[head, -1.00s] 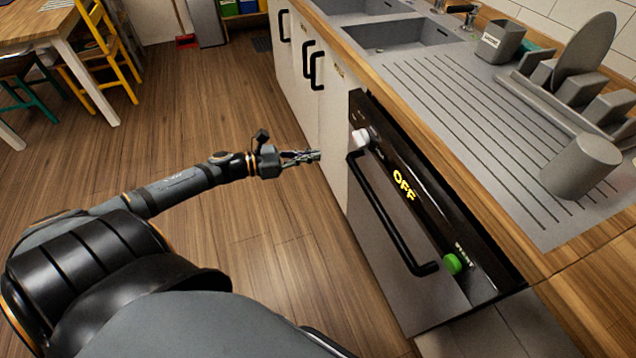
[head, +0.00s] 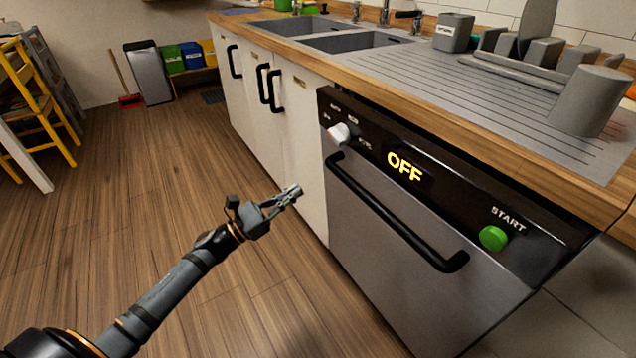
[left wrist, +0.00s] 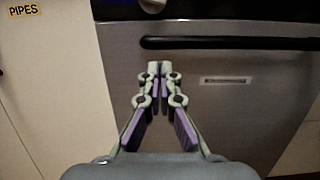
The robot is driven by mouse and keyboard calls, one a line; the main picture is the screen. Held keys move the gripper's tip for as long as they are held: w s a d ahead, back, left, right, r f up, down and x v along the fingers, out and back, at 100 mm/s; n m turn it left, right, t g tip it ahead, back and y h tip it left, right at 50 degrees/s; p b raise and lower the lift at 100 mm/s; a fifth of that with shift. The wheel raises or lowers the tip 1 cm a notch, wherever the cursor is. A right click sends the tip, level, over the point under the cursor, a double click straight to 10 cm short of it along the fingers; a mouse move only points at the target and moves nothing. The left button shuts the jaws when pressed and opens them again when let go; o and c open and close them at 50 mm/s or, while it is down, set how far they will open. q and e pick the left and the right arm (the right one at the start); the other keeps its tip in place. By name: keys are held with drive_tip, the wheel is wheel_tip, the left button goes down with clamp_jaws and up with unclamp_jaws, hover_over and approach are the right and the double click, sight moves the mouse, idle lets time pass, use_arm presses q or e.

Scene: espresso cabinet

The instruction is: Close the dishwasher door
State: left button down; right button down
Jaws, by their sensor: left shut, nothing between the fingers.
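The dishwasher door (head: 400,265) is a grey panel standing upright under the counter. It looks shut or nearly shut; I cannot tell whether it is fully flush. Its black bar handle (head: 395,215) runs across the upper front, below a black control strip reading OFF (head: 404,168). The door also shows in the left wrist view (left wrist: 215,110), with the handle (left wrist: 230,43) above the fingertips. My left gripper (head: 293,190) is shut and empty, in front of the door's left side and pointing towards it. Contact with the door is not visible. My right gripper is out of view.
White cabinets (head: 300,140) with black handles stand left of the dishwasher. A white knob (head: 339,133) and green start button (head: 493,238) stick out from the control strip. The counter above holds sinks and a dish rack.

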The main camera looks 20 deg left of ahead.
use_arm(q)
drive_tip(key=x, duration=0.6)
drive_tip(key=shift+w+d+r, duration=0.2)
drive_tip(key=shift+x, duration=0.75)
drive_tip(key=shift+f, duration=0.1)
